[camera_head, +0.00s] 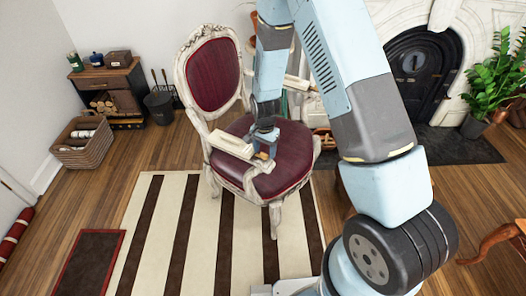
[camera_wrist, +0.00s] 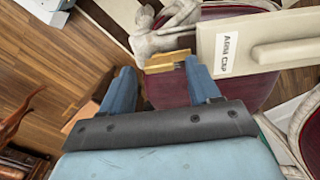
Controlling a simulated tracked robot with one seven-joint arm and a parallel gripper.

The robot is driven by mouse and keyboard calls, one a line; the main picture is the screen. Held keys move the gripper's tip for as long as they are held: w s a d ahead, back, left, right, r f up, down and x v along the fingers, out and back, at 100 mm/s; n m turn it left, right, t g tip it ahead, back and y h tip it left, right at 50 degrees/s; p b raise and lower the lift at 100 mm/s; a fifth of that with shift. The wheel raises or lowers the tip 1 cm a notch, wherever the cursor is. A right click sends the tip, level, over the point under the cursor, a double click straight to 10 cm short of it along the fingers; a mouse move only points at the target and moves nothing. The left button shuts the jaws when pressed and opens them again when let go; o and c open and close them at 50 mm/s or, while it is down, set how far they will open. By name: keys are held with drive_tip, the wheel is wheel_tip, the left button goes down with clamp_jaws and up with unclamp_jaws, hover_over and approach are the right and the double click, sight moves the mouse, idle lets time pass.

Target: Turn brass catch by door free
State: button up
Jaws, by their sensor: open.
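A small brass catch (camera_wrist: 168,61) shows in the wrist view beside the left edge of a cream panel (camera_wrist: 232,42) with the label "ARM CAP" and a raised bar. In the head view the cream panel (camera_head: 232,143) sits at the front arm of a red and white chair (camera_head: 208,72), and the brass catch (camera_head: 262,155) is a small patch at its right end. My gripper (camera_wrist: 160,68) is open, with one blue finger on each side of the catch in the picture. I cannot tell whether either finger touches it. In the head view my gripper (camera_head: 266,141) is above the chair seat.
The chair's carved arm and red seat (camera_head: 290,155) lie close under my gripper. A black fireplace door (camera_head: 415,70) is at the back right, with a plant (camera_head: 490,85) beside it. A wicker basket (camera_head: 84,143) stands at the left.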

drive_tip(key=shift+f, duration=0.45)
drive_tip(key=shift+c, duration=0.4)
drive_tip(key=c, duration=0.9)
drive_tip(key=shift+a, duration=0.25)
drive_tip(key=shift+c, duration=0.3)
drive_tip(key=shift+d, duration=0.15)
